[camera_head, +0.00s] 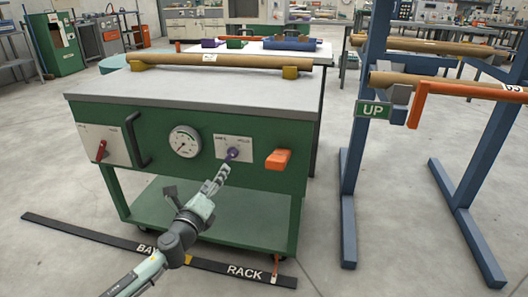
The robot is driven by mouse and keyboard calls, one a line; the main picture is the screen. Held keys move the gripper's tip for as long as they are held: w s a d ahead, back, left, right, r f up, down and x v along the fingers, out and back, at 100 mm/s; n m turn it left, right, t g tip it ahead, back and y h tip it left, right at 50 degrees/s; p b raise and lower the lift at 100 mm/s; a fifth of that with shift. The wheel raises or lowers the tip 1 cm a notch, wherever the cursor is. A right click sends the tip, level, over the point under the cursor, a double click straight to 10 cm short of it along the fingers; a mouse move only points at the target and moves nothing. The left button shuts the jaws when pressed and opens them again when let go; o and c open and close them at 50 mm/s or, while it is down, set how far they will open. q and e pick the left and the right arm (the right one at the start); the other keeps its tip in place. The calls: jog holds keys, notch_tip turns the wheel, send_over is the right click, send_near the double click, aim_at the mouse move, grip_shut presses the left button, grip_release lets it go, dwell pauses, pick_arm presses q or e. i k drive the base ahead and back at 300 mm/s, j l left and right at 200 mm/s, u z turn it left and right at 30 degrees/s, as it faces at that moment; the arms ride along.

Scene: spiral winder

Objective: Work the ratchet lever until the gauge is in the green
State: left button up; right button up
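A round white gauge (185,141) sits on the front of a green cart (255,183). Its needle and any green band are too small to read. A red lever (101,151) is on a white plate at the left of the cart front. A thick orange handle (278,159) sticks out at the right. I cannot tell which of these is the ratchet lever. A purple knob (233,153) sits on a white plate between gauge and orange handle. My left gripper (222,173) points up at this knob from just below; contact and finger opening are unclear. My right gripper is out of view.
A black pull handle (133,140) stands out left of the gauge. A cardboard tube (220,61) lies on yellow rests on the cart top. A blue rack (348,190) with tubes and an "UP" sign (373,109) stands at the right. Floor between cart and rack is clear.

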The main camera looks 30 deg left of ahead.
aim_at(278, 160)
jog(key=k+l, duration=0.15)
jog(key=k, duration=0.35)
jog(key=k+l, duration=0.2)
jog(key=k, duration=0.25)
